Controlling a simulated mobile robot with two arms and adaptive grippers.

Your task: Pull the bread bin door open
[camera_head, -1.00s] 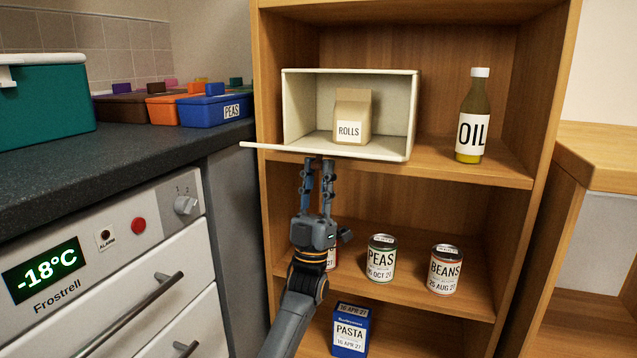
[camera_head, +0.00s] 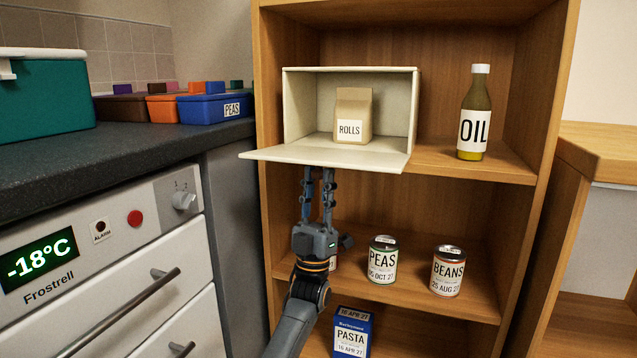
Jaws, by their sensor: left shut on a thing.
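The cream bread bin (camera_head: 400,100) stands on the upper shelf of the wooden shelf unit. Its door (camera_head: 330,154) is folded down and sticks out flat, close to level, in front of the bin. A paper bag labelled ROLLS (camera_head: 352,115) stands inside the open bin. My left gripper (camera_head: 318,172) comes up from below, with its fingertips at the underside of the door near its front edge. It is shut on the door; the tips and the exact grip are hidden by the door. My right gripper is out of view.
An oil bottle (camera_head: 475,115) stands right of the bin. A PEAS can (camera_head: 383,260) and a BEANS can (camera_head: 447,271) stand on the shelf below, with another can partly behind my gripper. A blue PASTA box (camera_head: 352,333) is lowest. The dark counter (camera_head: 120,160) lies left.

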